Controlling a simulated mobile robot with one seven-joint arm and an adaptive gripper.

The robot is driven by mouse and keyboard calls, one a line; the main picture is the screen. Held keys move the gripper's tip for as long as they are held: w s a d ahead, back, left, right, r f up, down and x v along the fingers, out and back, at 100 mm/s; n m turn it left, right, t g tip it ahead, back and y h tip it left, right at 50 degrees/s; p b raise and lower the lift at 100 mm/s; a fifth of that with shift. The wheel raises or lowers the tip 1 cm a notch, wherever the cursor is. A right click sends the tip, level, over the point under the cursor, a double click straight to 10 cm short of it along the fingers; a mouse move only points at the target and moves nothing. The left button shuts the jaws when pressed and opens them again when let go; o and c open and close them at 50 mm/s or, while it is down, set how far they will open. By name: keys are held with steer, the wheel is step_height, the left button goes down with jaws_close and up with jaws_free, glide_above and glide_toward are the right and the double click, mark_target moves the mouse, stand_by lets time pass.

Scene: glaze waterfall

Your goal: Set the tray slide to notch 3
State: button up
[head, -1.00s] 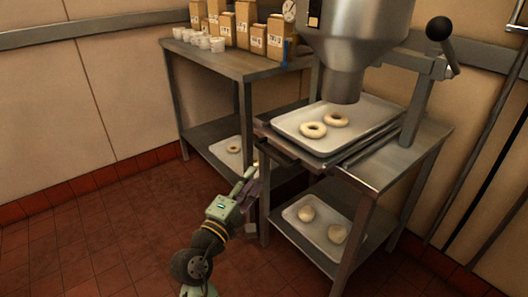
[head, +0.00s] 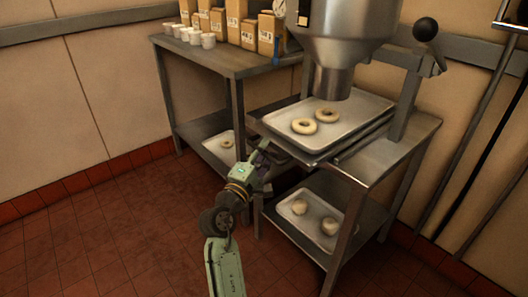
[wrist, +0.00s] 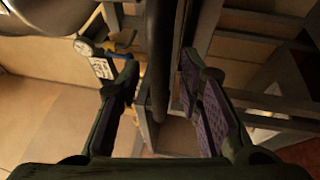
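The tray slide (head: 283,146) is the dark frame on the right-hand metal table, under a light sheet tray (head: 345,129) that bears two dough rings. My gripper (head: 265,156) is at the slide's front left edge, just below tray height. In the wrist view my gripper (wrist: 160,92) is open, its two padded fingers on either side of a dark bar (wrist: 160,60). Gaps show between the bar and both pads. I cannot tell for sure that this bar is part of the slide. No notch marks can be made out.
A steel hopper (head: 335,50) hangs over the tray, with a black-knobbed lever (head: 427,30) to its right. A lower shelf holds a tray (head: 298,221) with dough pieces. The left table (head: 222,62) carries cups and boxes. The floor at left is clear.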

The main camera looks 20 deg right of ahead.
steer(key=shift+c, duration=0.4)
jaws_close()
steer(key=shift+a, duration=0.1)
stand_by(0.3)
